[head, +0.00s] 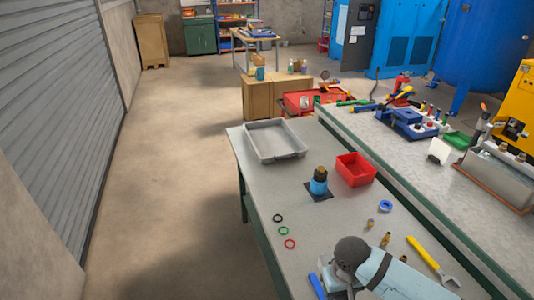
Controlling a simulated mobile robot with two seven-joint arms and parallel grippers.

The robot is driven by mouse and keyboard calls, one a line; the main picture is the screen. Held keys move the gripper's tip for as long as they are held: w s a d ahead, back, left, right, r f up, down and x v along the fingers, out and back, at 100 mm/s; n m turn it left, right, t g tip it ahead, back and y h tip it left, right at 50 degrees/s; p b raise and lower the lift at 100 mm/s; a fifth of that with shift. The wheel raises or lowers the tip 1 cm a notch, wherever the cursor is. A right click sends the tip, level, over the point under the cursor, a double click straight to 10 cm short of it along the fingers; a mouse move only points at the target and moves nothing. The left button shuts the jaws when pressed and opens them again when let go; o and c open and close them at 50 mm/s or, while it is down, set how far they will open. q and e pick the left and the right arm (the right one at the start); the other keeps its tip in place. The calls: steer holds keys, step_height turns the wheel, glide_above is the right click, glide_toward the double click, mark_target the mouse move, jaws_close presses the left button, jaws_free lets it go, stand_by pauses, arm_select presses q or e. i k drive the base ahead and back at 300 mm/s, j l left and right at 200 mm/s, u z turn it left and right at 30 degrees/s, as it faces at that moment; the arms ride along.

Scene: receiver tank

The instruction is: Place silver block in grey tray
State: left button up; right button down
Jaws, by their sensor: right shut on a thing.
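The grey tray (300,155) stands near the far left corner of the grey-topped workbench. It is open at the top and looks empty. My right gripper (335,283) is at the bottom of the head view, low over the near part of the bench and well short of the tray. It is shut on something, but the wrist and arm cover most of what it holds. I cannot clearly make out the silver block; it may be hidden there. My left gripper is not in view.
A red bin (355,169) and a blue-and-brass fitting on a dark pad (318,185) stand between my right gripper and the tray. Several small rings lie to the left. A yellow-handled wrench (424,252), blue tape roll (385,206) and brass fittings lie to the right.

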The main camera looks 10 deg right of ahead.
mark_target(269, 146)
steer(key=i+j, duration=0.15)
steer(key=j, duration=0.2)
steer(key=i+j+z, duration=0.1)
steer(key=j, duration=0.3)
steer(key=i+j, duration=0.3)
steer(key=i+j+z, duration=0.1)
steer(key=i+j, duration=0.15)
steer(key=i, duration=0.25)
steer(key=i+j, duration=0.1)
steer(key=i, duration=0.45)
steer(key=i+j+z, duration=0.1)
steer(key=i, duration=0.45)
